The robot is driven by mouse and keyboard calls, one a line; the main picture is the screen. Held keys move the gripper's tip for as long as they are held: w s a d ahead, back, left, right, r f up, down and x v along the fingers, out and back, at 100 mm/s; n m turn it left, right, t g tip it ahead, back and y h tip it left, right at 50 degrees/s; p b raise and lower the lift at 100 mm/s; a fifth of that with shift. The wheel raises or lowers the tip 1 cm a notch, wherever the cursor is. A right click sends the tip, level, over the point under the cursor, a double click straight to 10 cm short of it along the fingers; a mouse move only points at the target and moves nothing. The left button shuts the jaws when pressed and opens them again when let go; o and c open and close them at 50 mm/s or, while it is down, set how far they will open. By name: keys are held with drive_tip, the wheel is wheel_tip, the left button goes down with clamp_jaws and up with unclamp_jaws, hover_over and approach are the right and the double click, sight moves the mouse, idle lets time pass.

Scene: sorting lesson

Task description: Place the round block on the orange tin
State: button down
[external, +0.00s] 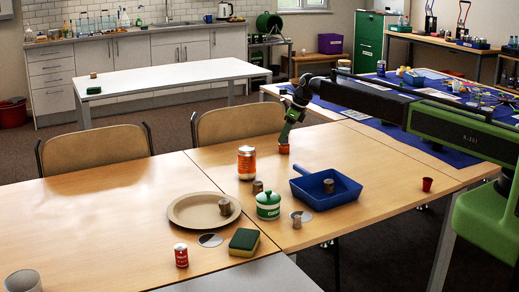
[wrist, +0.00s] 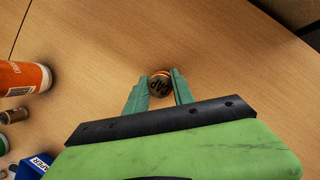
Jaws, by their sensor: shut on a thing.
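My gripper (wrist: 161,88) is shut on the round block (wrist: 159,88), a small brown cylinder with dark lettering on its top. In the external view my gripper (external: 284,136) is low over the far side of the wooden table. An orange thing (external: 284,149) shows right below the fingers, and an orange edge shows around the block in the wrist view. I cannot tell whether the block touches it. A larger orange and white tin (external: 247,163) with a metal top stands to the left, apart from my gripper; it also shows in the wrist view (wrist: 22,78).
A blue dustpan (external: 325,190) with a block, a green and white tin (external: 268,205), a plate (external: 190,210) with a block, a sponge (external: 244,241) and a red tin (external: 181,255) stand nearer. Loose blocks (external: 257,187) lie among them. The left table is mostly bare.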

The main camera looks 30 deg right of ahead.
drive_tip(key=shift+r, duration=0.15)
drive_tip(key=c, duration=1.1)
unclamp_jaws()
drive_tip(key=shift+r+p, duration=0.25)
drive_tip(key=shift+p, duration=0.2)
drive_tip(key=p+v, duration=1.1)
drive_tip(key=v, duration=0.1)
drive_tip(key=s+d+n+g+h, duration=0.1)
drive_tip(key=s+d+n, duration=0.4)
drive_tip(key=s+n, duration=0.4)
drive_tip(key=s+d+f+n+g+h, duration=0.1)
drive_tip(key=s+d+n, duration=0.4)
drive_tip(key=s+n, duration=0.4)
drive_tip(key=s+d+f+n+g+h, duration=0.1)
drive_tip(key=s+d+n, duration=0.4)
drive_tip(key=s, duration=1.4)
drive_tip(key=shift+s+d+f+n, duration=0.1)
drive_tip(key=shift+d+n, duration=0.05)
drive_tip(key=shift+n, duration=0.85)
drive_tip(key=shift+s+d+f+n, duration=0.1)
drive_tip(key=shift+d+n, duration=0.05)
drive_tip(key=shift+n, duration=0.85)
